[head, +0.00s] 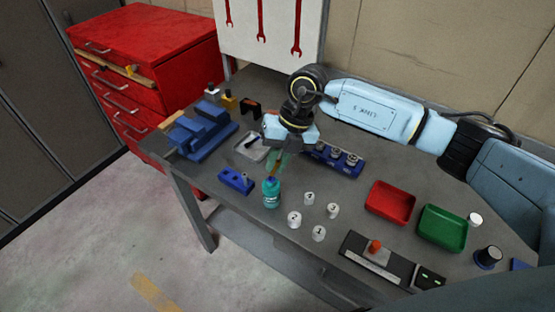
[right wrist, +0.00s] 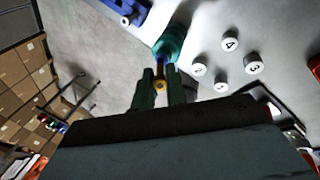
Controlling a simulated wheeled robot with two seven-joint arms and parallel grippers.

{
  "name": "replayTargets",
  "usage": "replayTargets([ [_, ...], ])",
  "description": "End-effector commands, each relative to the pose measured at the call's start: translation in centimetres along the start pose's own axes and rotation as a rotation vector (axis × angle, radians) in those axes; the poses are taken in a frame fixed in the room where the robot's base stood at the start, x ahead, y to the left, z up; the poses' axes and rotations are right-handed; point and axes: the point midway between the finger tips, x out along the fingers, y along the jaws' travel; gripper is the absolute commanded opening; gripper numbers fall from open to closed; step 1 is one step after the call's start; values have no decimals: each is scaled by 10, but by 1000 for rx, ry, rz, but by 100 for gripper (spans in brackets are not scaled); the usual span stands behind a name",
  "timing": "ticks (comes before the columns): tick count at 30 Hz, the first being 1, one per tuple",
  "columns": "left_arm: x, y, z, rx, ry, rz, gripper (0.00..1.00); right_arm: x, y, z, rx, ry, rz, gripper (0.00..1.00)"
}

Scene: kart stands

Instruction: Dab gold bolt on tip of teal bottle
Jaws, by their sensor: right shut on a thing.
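The teal bottle (head: 271,194) stands upright near the front edge of the table, its blue tip pointing up. My right gripper (head: 275,166) is directly above it, pointing down. It is shut on the gold bolt (right wrist: 160,86), which shows between the two fingers in the right wrist view. The bolt lines up with the blue tip of the teal bottle (right wrist: 174,40) in that view. Whether bolt and tip touch, I cannot tell. The fingers hide part of the bolt. My left gripper is not in view.
Several numbered white caps (head: 294,219) stand right of the bottle. A blue block (head: 236,180) lies to its left, a grey tray (head: 252,147) behind. A red tray (head: 390,203) and green tray (head: 442,228) stand at right. A blue vise (head: 200,130) is at far left.

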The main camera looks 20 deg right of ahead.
Motion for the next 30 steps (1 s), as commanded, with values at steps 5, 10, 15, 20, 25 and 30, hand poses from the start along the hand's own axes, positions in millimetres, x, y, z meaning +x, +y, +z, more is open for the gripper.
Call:
replayTargets([
  [5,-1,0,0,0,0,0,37,1,-1,-1,1,3,-4,0],
  [10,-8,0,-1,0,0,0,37,-8,2,-2,1,3,-3,0],
  [15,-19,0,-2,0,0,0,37,-23,8,-2,0,1,-2,0],
  [20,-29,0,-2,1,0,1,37,-35,12,-4,0,1,-2,0],
  [25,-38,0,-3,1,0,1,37,-48,17,-5,0,1,-1,0],
  [30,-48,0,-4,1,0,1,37,-61,21,-6,1,1,-1,0],
])
